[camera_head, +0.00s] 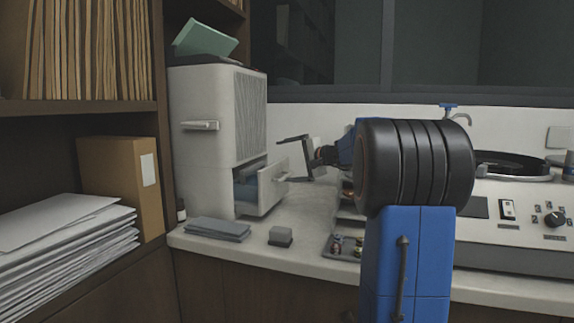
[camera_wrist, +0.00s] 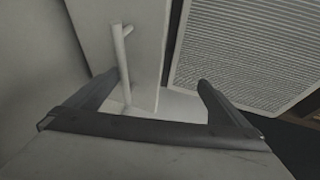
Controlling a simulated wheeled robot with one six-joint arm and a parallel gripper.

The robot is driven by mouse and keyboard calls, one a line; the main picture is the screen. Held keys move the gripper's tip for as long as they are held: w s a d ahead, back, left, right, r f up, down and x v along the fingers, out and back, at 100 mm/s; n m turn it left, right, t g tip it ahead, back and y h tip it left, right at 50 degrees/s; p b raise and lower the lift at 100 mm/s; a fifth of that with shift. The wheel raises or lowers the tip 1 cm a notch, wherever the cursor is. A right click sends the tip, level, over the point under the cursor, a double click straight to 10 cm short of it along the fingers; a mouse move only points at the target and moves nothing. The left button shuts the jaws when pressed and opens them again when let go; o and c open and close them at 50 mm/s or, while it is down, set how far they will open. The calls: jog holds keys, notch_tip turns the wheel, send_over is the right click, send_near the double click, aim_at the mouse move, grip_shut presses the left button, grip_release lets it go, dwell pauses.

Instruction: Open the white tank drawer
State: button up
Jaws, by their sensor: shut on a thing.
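The white tank drawer (camera_head: 270,187) at the bottom of the white cabinet stands partly pulled out, with a dark bluish inside showing. Its bar handle (camera_head: 283,178) is on the front; in the wrist view the handle (camera_wrist: 121,62) runs close beside the left finger. My gripper (camera_head: 286,162) is at the drawer front, shut on the handle, though its fingers look spread in the wrist view (camera_wrist: 157,88). The exact contact is hard to see.
The cabinet (camera_head: 202,140) has an upper door handle and a side grille (camera_head: 250,112). Grey folded cloths (camera_head: 217,229), a small grey block (camera_head: 280,236) and a parts tray (camera_head: 343,246) lie on the counter. A console (camera_head: 525,210) stands at right, shelves at left.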

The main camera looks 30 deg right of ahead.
jog(key=shift+t, duration=0.4)
jog(key=r, duration=0.4)
jog(key=shift+s+d+r, duration=0.1)
jog(key=shift+s+r, duration=0.1)
jog(key=shift+r, duration=0.05)
jog(key=f, duration=0.3)
jog(key=shift+s+f+g, duration=0.1)
jog(key=shift+s+g, duration=0.15)
jog(key=shift+g, duration=0.05)
jog(key=shift+v, duration=3.8)
jog(key=shift+c, duration=0.2)
jog(key=shift+s+a, duration=0.3)
jog(key=shift+s, duration=0.25)
jog(key=c, duration=1.3)
jog(key=shift+d+f+v, duration=0.1)
jog(key=shift+f+v, duration=0.05)
jog(key=shift+v, duration=1.7)
jog(key=shift+d+f+v, duration=0.1)
jog(key=shift+f+v, duration=0.1)
jog(key=shift+v, duration=1.6)
jog(key=shift+d+f+v, duration=0.1)
jog(key=shift+f+v, duration=0.05)
jog(key=shift+v, duration=1.7)
jog(key=shift+c, duration=0.2)
